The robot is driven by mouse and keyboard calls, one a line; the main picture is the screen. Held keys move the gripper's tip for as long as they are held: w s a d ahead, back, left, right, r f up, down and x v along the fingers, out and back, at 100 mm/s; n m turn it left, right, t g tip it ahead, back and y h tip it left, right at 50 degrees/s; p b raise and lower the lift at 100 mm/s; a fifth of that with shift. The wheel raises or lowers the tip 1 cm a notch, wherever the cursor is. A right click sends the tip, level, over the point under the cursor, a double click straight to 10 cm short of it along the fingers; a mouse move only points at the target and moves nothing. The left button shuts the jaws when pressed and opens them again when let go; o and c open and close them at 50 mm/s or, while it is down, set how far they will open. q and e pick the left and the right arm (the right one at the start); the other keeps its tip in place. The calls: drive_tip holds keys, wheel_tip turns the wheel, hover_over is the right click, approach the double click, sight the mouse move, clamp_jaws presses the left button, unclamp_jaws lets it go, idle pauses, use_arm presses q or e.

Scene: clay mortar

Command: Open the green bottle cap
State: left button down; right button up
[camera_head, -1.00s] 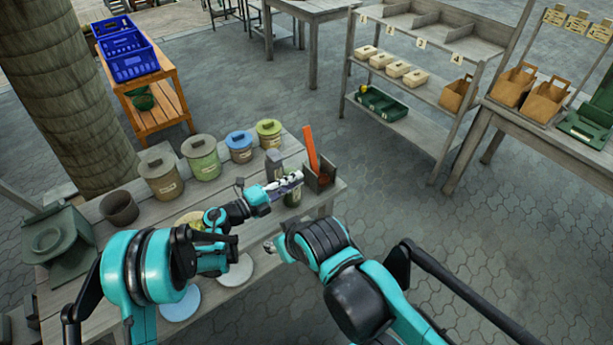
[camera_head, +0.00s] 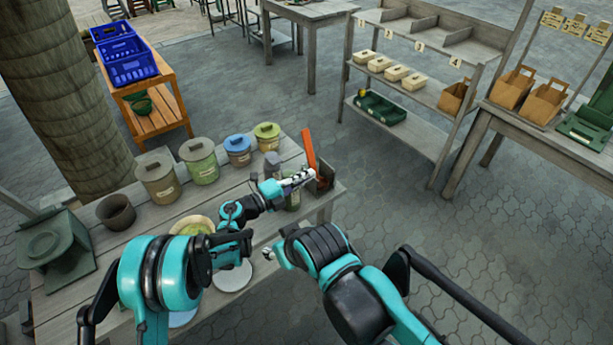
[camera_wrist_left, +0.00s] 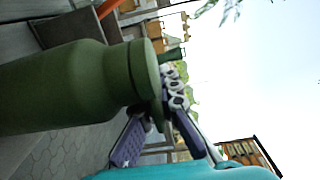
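The green bottle (camera_head: 293,201) stands at the right end of the workbench, partly hidden behind my left gripper in the head view. The left wrist view shows the bottle (camera_wrist_left: 60,88) large and close, with its green cap (camera_wrist_left: 150,75) on the neck. My left gripper (camera_head: 304,177) is at the height of the bottle's top. In the wrist view its fingers (camera_wrist_left: 157,138) are spread apart beside the cap, and contact cannot be made out. My right gripper (camera_head: 268,253) is low near the bench's front edge, too small to read.
Several lidded canisters, one a green canister (camera_head: 200,160), line the bench's back. A brown box (camera_head: 325,178) with an orange-red upright piece (camera_head: 310,150) stands right of the bottle. A dark pot (camera_head: 116,212) is at the left. A pale disc (camera_head: 233,277) lies in front.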

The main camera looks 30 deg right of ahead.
use_arm(q)
drive_tip(key=shift+r+n, duration=0.1)
drive_tip(key=shift+n, duration=0.2)
drive_tip(key=w+r+n, duration=0.4)
drive_tip(key=w+n, duration=0.3)
drive_tip(key=n, duration=1.4)
drive_tip(key=shift+w+a+r, duration=0.2)
drive_tip(key=shift+w+a, duration=0.1)
idle(0.4)
